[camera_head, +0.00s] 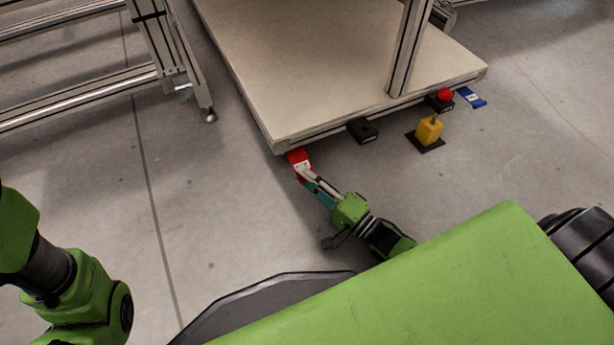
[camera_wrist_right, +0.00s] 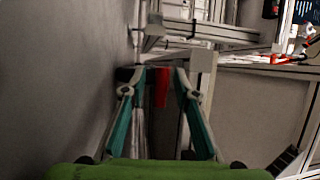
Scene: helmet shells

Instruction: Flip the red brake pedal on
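The red brake pedal (camera_head: 298,157) sits at the near left corner of the low wheeled platform (camera_head: 284,138), just under its edge. My right gripper (camera_head: 309,176) reaches up to it from below. In the right wrist view the red pedal (camera_wrist_right: 162,88) stands between the two teal-sided fingers of my right gripper (camera_wrist_right: 153,76). The fingers are apart, with a gap beside the pedal. I cannot tell whether either finger touches it. Only part of my left arm shows at the lower left of the head view; its gripper is out of view.
A black part (camera_head: 362,130), a yellow block on a dark base (camera_head: 429,130), a red knob (camera_head: 445,95) and a blue piece (camera_head: 471,97) lie along the platform's near edge. A metal frame (camera_head: 150,75) stands at the left. The floor between is clear.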

